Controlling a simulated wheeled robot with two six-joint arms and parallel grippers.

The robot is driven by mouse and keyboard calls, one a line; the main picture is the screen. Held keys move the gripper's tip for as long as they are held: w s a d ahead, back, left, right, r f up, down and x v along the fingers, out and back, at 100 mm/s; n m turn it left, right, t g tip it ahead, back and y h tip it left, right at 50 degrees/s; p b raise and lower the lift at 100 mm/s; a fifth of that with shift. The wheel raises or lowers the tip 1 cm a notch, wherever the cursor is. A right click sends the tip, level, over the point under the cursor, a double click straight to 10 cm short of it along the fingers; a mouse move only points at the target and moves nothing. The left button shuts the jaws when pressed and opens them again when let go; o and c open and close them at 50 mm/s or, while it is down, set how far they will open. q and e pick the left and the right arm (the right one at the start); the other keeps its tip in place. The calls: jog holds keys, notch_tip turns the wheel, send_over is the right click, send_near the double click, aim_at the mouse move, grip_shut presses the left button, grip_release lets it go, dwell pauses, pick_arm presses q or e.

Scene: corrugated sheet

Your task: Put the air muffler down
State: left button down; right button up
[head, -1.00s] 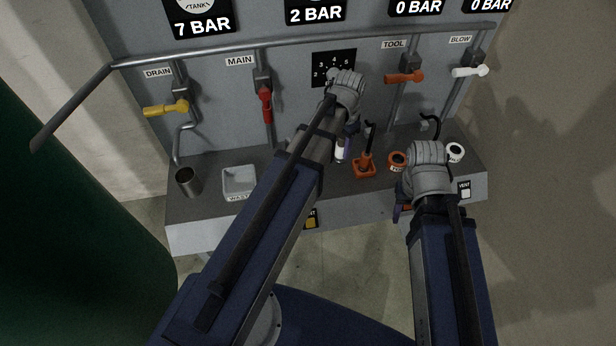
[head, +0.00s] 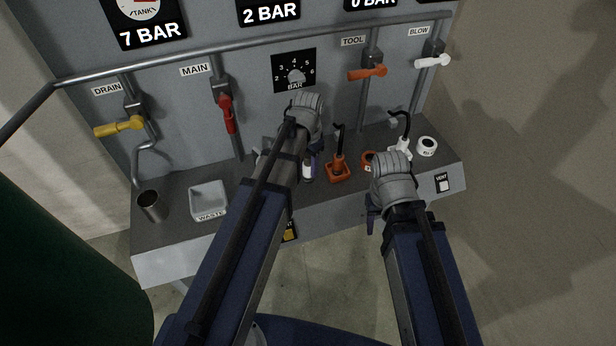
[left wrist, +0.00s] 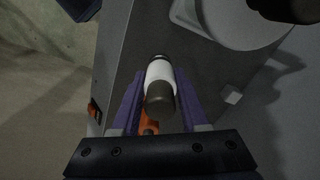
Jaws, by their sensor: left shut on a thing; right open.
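The air muffler, which I take to be the small cylinder with a white band and a dark brown end (left wrist: 160,88), sits between the two purple fingers of my left gripper (left wrist: 160,100) in the left wrist view. In the head view, my left gripper (head: 308,166) is low over the shelf, below the dial, shut on the muffler, whose white side (head: 307,172) shows only partly. I cannot tell whether the muffler touches the shelf. My right gripper (head: 376,206) is open near the shelf's front edge, with its fingers mostly hidden by the wrist.
The grey shelf (head: 240,228) holds a metal cup (head: 151,206), a waste tray (head: 208,200), an orange stand (head: 338,171), an orange ring (head: 367,158), a white stand (head: 403,146) and a white ring (head: 427,147). Valve handles and a dial (head: 294,72) are on the panel behind.

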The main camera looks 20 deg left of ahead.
aim_at(308, 174)
pick_arm(q)
jog(key=shift+f+b, duration=1.9)
jog(key=shift+f, duration=0.05)
jog(key=shift+r, duration=0.1)
jog(key=shift+c, duration=2.1)
grip_release()
notch_tip(308, 174, up, 12)
jog(key=p, duration=1.2)
jog(key=s+d+n+y, duration=0.1)
jog(key=s+d+n, duration=0.1)
jog(key=s+d, duration=0.8)
jog(key=s, duration=0.4)
jog(key=shift+s+d, duration=0.15)
jog(key=shift+d, duration=0.15)
